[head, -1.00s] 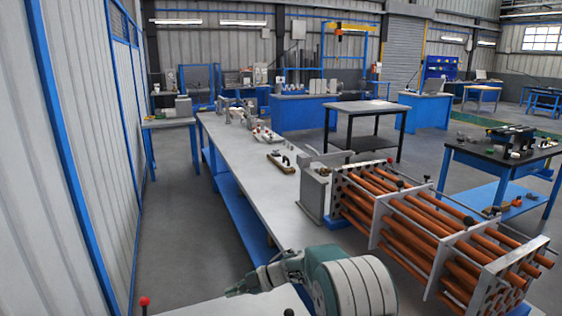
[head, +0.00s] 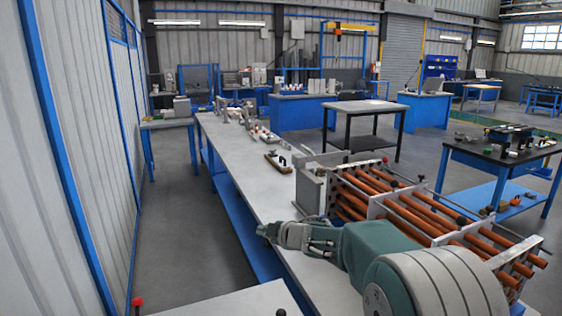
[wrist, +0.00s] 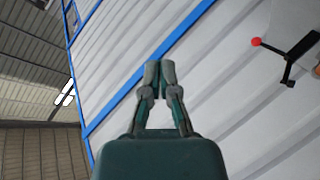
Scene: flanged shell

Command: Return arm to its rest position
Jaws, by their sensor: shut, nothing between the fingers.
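My gripper (head: 264,230) shows in the head view above the near part of the long grey workbench (head: 236,160), pointing left. In the wrist view my gripper (wrist: 160,72) has its two fingertips together with nothing between them. My arm stretches from the lower right corner of the head view to the gripper and hides part of the tube bundle and bench.
A corrugated wall (head: 75,160) bounds the left. A red-knobbed lever (head: 137,302) stands at the lower left. Floor (head: 195,230) is clear between.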

